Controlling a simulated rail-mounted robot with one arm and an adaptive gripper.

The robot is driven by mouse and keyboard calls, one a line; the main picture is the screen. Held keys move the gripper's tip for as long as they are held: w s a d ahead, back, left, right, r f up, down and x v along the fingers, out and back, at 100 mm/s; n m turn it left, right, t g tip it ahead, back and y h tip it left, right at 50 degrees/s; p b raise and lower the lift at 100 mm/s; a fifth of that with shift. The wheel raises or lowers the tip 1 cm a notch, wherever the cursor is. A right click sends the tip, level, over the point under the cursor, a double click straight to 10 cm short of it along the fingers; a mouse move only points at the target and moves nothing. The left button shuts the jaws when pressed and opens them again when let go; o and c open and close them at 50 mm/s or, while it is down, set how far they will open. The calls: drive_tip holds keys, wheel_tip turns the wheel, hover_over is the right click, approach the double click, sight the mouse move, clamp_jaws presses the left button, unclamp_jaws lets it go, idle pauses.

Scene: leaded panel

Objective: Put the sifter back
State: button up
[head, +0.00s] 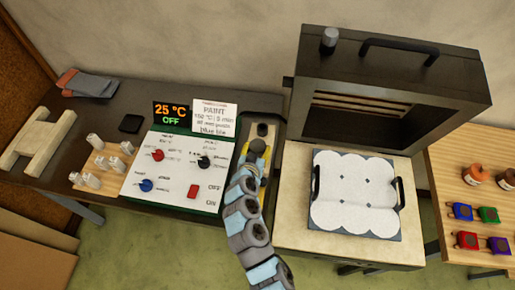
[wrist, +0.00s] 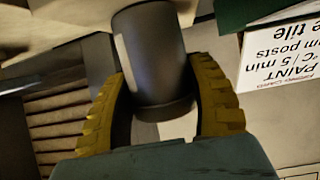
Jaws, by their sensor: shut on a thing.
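The sifter, as far as I can tell, is the dark grey cylinder (wrist: 152,55) in the wrist view, with a lighter strip along one side. My gripper (wrist: 155,105) has its yellow ribbed fingers on either side of it, shut on it. In the head view my gripper (head: 262,143) is between the control panel and the kiln, at the dark bench's right end. The sifter is mostly hidden there by my gripper. A grey board (head: 387,232) with black handles lies at the kiln's front, covered by overlapping white discs.
The open kiln (head: 440,95) stands right of my arm. The control panel (head: 180,172) reads 25 °C OFF, with a paint card (head: 213,117) behind it. White posts (head: 95,142) stand on a wooden block at left. Coloured pots (head: 488,214) and orange-brown jars (head: 477,174) occupy the right table.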

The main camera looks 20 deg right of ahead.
drive_tip(key=shift+f, duration=0.15)
drive_tip(key=o, duration=1.2)
drive_tip(key=shift+a+r, duration=0.1)
drive_tip(key=shift+r, duration=0.15)
drive_tip(key=shift+s+a+r, duration=0.15)
drive_tip(key=shift+s+a, duration=0.05)
drive_tip(key=shift+s, duration=0.05)
drive_tip(key=shift+b+v, duration=0.55)
drive_tip(key=shift+v, duration=5)
drive_tip(key=shift+a, duration=0.1)
